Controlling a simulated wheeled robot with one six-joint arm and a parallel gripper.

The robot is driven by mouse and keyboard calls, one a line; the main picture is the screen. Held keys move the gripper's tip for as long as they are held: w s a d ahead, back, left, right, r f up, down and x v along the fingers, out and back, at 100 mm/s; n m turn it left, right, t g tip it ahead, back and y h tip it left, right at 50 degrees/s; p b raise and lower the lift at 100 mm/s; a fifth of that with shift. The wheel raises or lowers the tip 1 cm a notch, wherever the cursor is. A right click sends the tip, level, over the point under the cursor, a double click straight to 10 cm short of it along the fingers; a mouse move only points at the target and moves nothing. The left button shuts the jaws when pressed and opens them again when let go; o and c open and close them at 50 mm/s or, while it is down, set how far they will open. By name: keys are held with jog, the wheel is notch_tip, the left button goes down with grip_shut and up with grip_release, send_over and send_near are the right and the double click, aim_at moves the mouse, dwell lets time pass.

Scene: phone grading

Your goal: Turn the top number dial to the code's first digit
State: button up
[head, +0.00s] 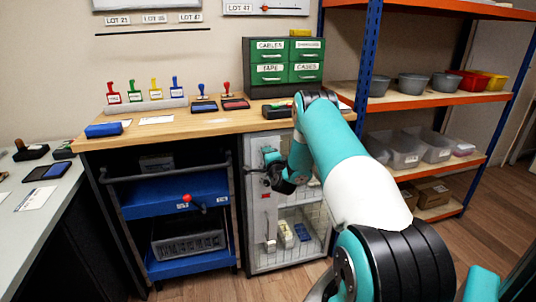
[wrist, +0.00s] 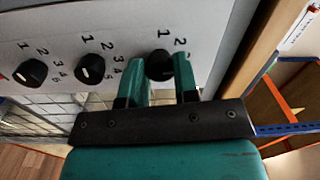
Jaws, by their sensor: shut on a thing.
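Three black dials show on a pale panel in the wrist view, each beside printed digits. The right one (wrist: 159,62), nearest the wooden edge, is between the two teal fingers of my gripper (wrist: 161,78), which is shut on it. Digits 1 and 2 show beside it; its other digits are hidden by a finger, and its setting is unclear. The middle dial (wrist: 90,68) and left dial (wrist: 31,72) stand free. In the head view my gripper (head: 269,158) is at the upper left front of the grey cabinet (head: 257,222), covering the dials.
The wooden bench (head: 215,119) is above the cabinet, with stamps and a green drawer unit (head: 284,62) on it. A blue cart (head: 180,190) stands just left of the cabinet. Orange shelving (head: 430,100) is to the right. The cabinet's lower mesh door shows small items inside.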

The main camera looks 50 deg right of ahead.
jog(key=shift+m, duration=0.6)
jog(key=o, duration=0.9)
jog(key=shift+d, duration=0.1)
jog(key=shift+o, duration=0.2)
jog(key=b+v, duration=1.7)
jog(key=b, duration=0.6)
jog(key=shift+s, duration=0.15)
